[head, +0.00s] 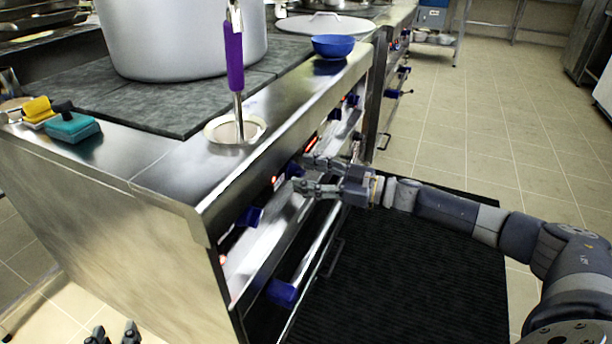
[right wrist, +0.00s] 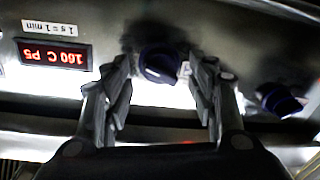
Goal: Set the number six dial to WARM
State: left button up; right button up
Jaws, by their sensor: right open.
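A dark blue dial (right wrist: 160,63) on the steel front panel stands between the fingers of my right gripper (right wrist: 165,92) in the right wrist view. The fingers are open, one on each side of it; I cannot tell whether they touch it. In the head view my right gripper (head: 310,174) is at the stove front, its fingers pointing at the panel. Other blue dials sit along the panel, one nearer (head: 247,217). I cannot read which dial is number six, nor a WARM mark. My left gripper (head: 112,337) shows at the bottom edge, fingers apart and empty.
A red display (right wrist: 54,54) shows upside down beside the dial. A second dial (right wrist: 281,100) is to the right in the right wrist view. The stove top holds a large pot (head: 180,40), a blue bowl (head: 333,45), a purple-handled utensil (head: 234,58) and sponges (head: 72,127).

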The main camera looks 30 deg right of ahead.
pick_arm(q)
jog(key=shift+w+d+r, duration=0.1)
jog(key=shift+w+r, duration=0.05)
jog(key=shift+r, duration=0.15)
pick_arm(e)
jog(key=shift+w+a, duration=0.3)
jog(key=c, duration=1.1)
jog(key=shift+o, duration=0.2)
pick_arm(q)
jog(key=shift+f, duration=0.1)
pick_arm(e)
jog(key=n+p, duration=0.2)
jog(key=shift+r+n, duration=0.2)
jog(key=shift+n, duration=0.2)
jog(key=n+p, duration=0.1)
jog(key=n, duration=0.4)
jog(key=shift+a+h, duration=0.1)
jog(key=shift+h, duration=0.2)
pick_arm(q)
jog(key=s+a+f+g+y, duration=0.2)
jog(key=s+a+f+g, duration=0.3)
jog(key=s+f+g, duration=0.4)
jog(key=shift+s+a+f+n+g+p, duration=0.3)
jog(key=shift+s+f, duration=1.15)
jog(key=shift+s, duration=1.2)
pick_arm(e)
jog(key=shift+s+f+n, duration=0.1)
jog(key=shift+n, duration=1.2)
